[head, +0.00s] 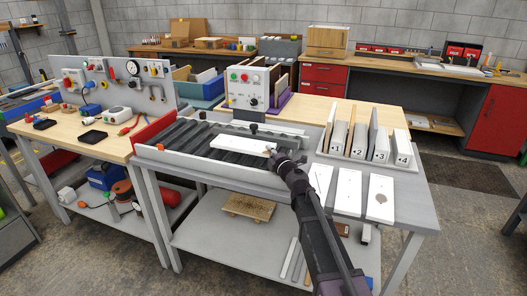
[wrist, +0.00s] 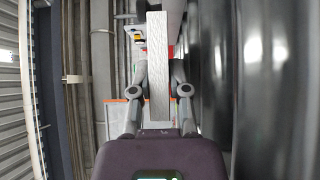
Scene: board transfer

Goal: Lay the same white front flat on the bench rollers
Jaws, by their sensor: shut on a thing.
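In the head view a white front (head: 243,144) extends left from my gripper (head: 280,157), over the dark bench rollers (head: 190,137). It looks flat or nearly flat, but I cannot tell whether it rests on the rollers or hangs just above them. In the wrist view the front shows as a narrow pale, grained strip (wrist: 158,65) between the two fingers of my gripper (wrist: 159,91), which is shut on it. Dark rollers (wrist: 265,80) fill the right side of that view. The gripped end is partly hidden by the fingers in the head view.
A control box (head: 247,88) stands behind the rollers. A rack (head: 370,160) of upright numbered boards stands right of them. Several white panels, one with a dark spot (head: 380,198), lie at the bench's front right. A tool bench (head: 85,135) adjoins at left. Rollers left of the front are clear.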

